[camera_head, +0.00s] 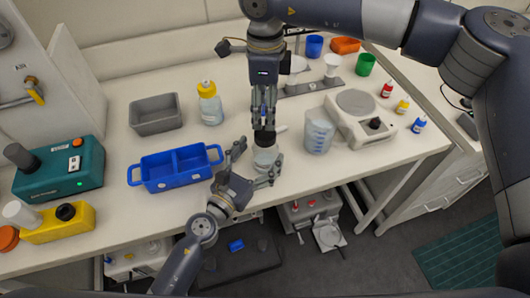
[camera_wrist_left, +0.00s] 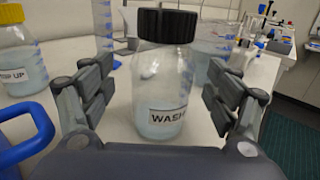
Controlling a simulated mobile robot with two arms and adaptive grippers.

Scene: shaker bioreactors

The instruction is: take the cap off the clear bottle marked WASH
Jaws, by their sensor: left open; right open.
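The clear WASH bottle (camera_wrist_left: 165,85) stands upright on the bench with pale liquid inside and its label facing my left wrist camera. Its black cap (camera_wrist_left: 166,24) is on the neck. In the head view the bottle (camera_head: 265,159) is partly hidden by my grippers. My left gripper (camera_head: 258,161) is open around the bottle's body, with a gap on each side in the wrist view. My right gripper (camera_head: 264,124) points down directly over the cap (camera_head: 264,138). Its fingers look close together and open; whether they touch the cap is unclear.
A blue two-compartment tray (camera_head: 176,168) and a yellow-capped bottle (camera_head: 209,103) stand left of the WASH bottle. A clear beaker (camera_head: 319,132) and a white stirrer plate (camera_head: 358,118) stand close on its right. The bench's front edge is just in front of the bottle.

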